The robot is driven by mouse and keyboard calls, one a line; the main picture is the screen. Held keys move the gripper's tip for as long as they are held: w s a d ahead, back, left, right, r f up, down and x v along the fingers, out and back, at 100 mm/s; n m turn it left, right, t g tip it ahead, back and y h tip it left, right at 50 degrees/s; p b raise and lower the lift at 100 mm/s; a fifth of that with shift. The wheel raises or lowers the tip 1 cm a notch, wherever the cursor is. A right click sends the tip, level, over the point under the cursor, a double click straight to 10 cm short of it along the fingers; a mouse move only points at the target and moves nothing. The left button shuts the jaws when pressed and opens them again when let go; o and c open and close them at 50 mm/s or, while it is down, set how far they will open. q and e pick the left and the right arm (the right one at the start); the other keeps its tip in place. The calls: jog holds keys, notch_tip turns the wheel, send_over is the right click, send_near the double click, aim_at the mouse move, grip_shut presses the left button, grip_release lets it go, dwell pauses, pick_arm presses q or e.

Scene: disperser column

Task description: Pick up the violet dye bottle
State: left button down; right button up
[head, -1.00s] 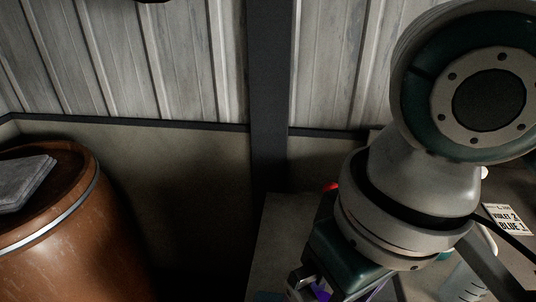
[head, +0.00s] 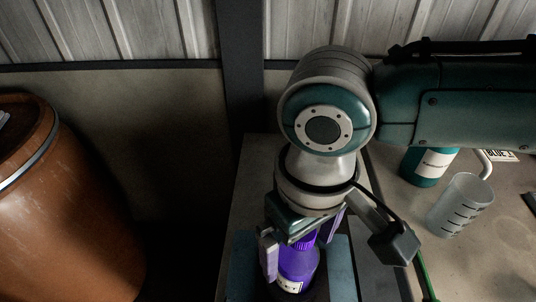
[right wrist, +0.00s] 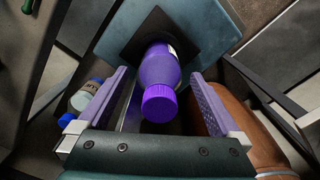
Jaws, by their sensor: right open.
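The violet dye bottle (head: 297,264) stands at the bottom of the head view, with a pale label low on its side. In the right wrist view the bottle (right wrist: 159,68) shows with its violet cap (right wrist: 159,103) towards the camera. My right gripper (head: 301,243) is open above the bottle, one finger on either side of its upper part. In the right wrist view both fingers (right wrist: 160,80) stand apart from the bottle, with gaps on both sides. The gripper's body hides part of the bottle's top in the head view. My left gripper is not in view.
The bottle stands on a blue pad (head: 342,268) with a dark middle. To the right are a teal bottle (head: 425,168) and a clear measuring beaker (head: 461,205). A blue-capped bottle (right wrist: 84,98) is left in the wrist view. A brown barrel (head: 75,215) stands left.

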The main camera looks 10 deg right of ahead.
jog(key=shift+f, duration=0.15)
grip_shut()
dwell(0.8)
